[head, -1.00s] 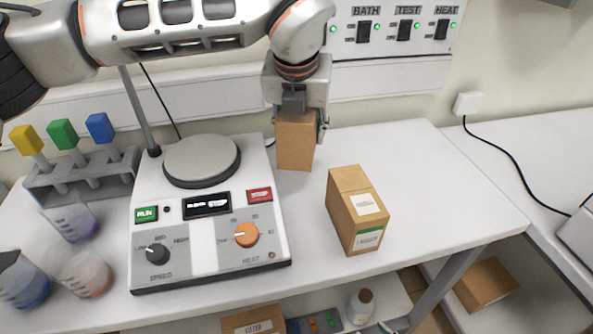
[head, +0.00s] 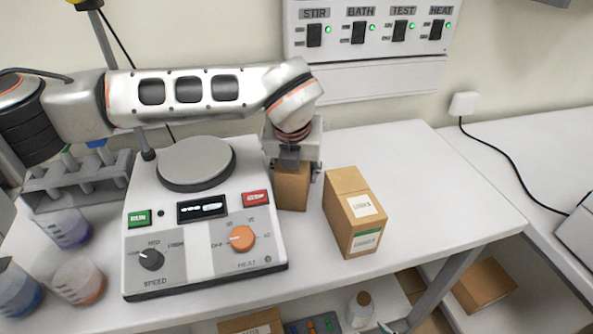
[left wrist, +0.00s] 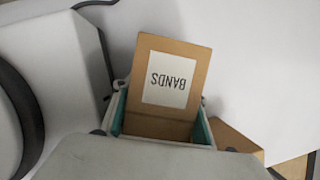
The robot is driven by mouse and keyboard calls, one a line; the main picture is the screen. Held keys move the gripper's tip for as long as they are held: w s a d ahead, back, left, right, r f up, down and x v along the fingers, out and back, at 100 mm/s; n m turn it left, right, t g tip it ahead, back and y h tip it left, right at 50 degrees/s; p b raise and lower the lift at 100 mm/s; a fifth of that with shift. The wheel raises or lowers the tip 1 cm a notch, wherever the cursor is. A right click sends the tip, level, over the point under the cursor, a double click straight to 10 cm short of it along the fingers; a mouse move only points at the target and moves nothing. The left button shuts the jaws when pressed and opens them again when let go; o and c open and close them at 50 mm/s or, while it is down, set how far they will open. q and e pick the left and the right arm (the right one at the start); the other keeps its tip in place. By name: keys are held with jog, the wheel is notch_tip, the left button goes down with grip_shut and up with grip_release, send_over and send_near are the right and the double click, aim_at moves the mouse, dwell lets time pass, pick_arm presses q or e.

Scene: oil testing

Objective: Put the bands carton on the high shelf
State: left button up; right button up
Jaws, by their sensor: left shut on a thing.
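My left gripper (head: 293,170) is shut on the bands carton (head: 292,191), a brown box, between the stirrer machine and another carton. In the left wrist view the bands carton (left wrist: 146,123) shows a white label reading BANDS, upside down in the picture. The teal pads of my left gripper (left wrist: 160,125) press on its two sides. In the head view the carton is upright at the white worktop (head: 440,190); I cannot tell whether its base touches. My right gripper is not in view. I cannot tell which surface is the high shelf.
A white stirrer machine (head: 203,225) stands close left of the held carton. A labelled brown carton (head: 355,212) stands close on its right. A tube rack (head: 75,185) and beakers are at the left. A lower level holds a bottle (head: 360,307) and cartons. The worktop's right side is clear.

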pick_arm(q)
jog(key=o, duration=0.9)
jog(key=shift+f, duration=0.15)
